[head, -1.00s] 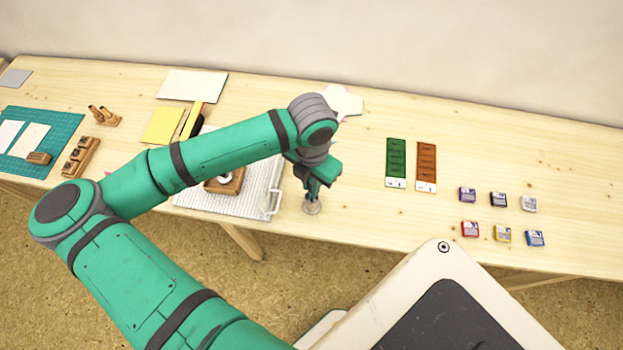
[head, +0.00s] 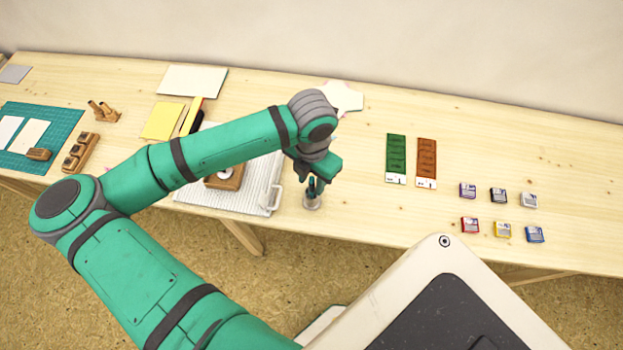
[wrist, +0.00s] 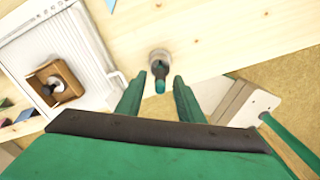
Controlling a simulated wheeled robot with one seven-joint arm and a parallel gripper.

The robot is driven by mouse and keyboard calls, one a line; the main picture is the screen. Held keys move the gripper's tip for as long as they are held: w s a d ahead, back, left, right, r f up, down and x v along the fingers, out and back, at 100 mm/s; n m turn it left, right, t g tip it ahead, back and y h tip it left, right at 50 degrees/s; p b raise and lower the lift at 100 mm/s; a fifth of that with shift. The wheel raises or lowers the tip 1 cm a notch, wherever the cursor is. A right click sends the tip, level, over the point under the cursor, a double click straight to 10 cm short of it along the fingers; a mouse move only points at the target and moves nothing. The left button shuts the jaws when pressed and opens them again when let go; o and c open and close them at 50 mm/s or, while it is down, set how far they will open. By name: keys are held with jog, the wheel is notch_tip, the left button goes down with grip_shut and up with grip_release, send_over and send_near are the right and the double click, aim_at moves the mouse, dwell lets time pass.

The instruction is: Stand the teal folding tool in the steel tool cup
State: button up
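The teal folding tool (wrist: 160,84) stands in the small steel tool cup (wrist: 159,55), its teal end up toward the wrist camera. In the head view the tool (head: 312,188) rises from the cup (head: 312,204), which stands near the table's front edge. My gripper (wrist: 158,77) is open, with one finger on each side of the tool and a visible gap to both. In the head view my gripper (head: 318,170) is just above the cup; its fingers are partly hidden by the wrist.
A white ribbed tray (head: 200,200) with a wooden block (head: 232,178) lies left of the cup. Green (head: 396,160) and brown (head: 426,162) strips and several small inkpads (head: 503,231) lie to the right. The table between cup and strips is clear.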

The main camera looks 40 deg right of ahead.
notch_tip(320, 180, up, 10)
jog(key=shift+r, duration=0.2)
dwell(1.1)
